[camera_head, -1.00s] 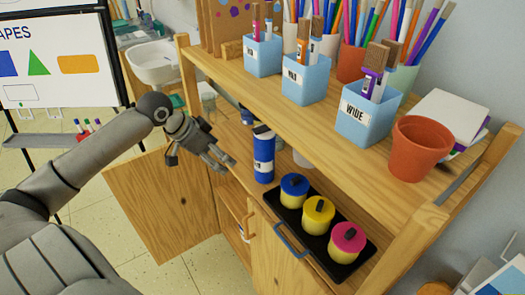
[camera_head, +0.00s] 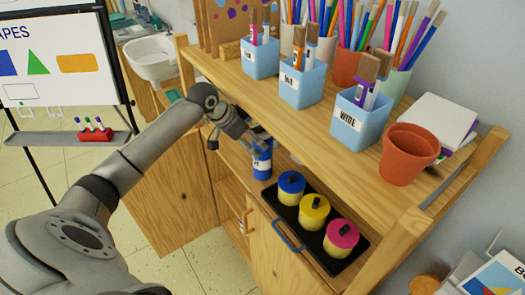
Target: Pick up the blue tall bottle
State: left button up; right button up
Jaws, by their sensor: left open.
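The blue tall bottle (camera_head: 262,164) stands upright on the middle shelf of the wooden cabinet, beside the tray of paint pots. A pale label shows on its side. My left gripper (camera_head: 254,139) is open at the bottle's top, reaching in from the left under the upper shelf. Its fingers hide most of the bottle's cap. I cannot tell whether they touch the bottle. My right gripper is not in view.
A black tray (camera_head: 283,209) with blue, yellow and pink-lidded pots sits just right of the bottle. The upper shelf (camera_head: 313,117) overhangs behind, with light blue brush holders (camera_head: 302,86) and a terracotta pot (camera_head: 408,154). An open cabinet door (camera_head: 165,205) hangs below my arm.

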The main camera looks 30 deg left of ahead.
pick_arm(q)
jog(key=p, duration=0.1)
send_over(262, 167)
jog(key=w+a, duration=0.2)
notch_tip(262, 167, down, 4)
jog(key=shift+s+a+f, duration=0.1)
jog(key=c, duration=1.5)
jog(key=shift+c, duration=0.4)
